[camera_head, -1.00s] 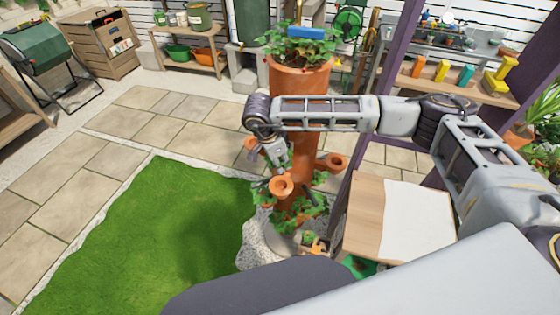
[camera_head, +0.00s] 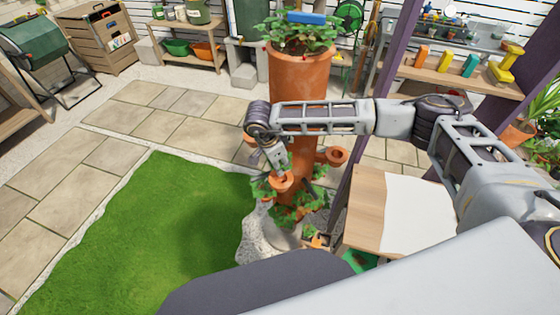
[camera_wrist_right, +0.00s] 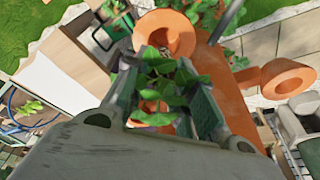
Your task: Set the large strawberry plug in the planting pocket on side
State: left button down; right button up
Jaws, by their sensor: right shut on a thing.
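My right gripper (camera_head: 281,170) is shut on the strawberry plug (camera_wrist_right: 165,85). In the right wrist view only the plug's green leaves show clearly between the fingers; its root part is hidden. The tall terracotta planting tower (camera_head: 298,85) has cup-like side pockets. The fingertips are just above the front side pocket (camera_head: 281,183) and overlap its rim in the head view. Orange shows behind the leaves in the wrist view, but I cannot tell whether the plug touches a pocket. My left gripper is not in view.
Another pocket (camera_head: 336,156) sticks out on the tower's right side. Leafy plants (camera_head: 290,214) grow low on the tower. A wooden table (camera_head: 367,212) with a white sheet stands to the right, near a purple post (camera_head: 356,150). Grass (camera_head: 150,220) lies open on the left.

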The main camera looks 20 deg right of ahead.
jog(key=shift+f+b, duration=0.85)
jog(key=shift+f, duration=0.35)
jog(key=shift+f+b, duration=1.05)
jog(key=shift+f, duration=0.15)
dwell(0.9)
jog(key=o, duration=0.7)
jog(key=o, duration=0.6)
jog(key=shift+r, duration=0.1)
dwell(0.3)
jog(key=shift+r+p, duration=1.6)
jog(key=shift+r, duration=2.85)
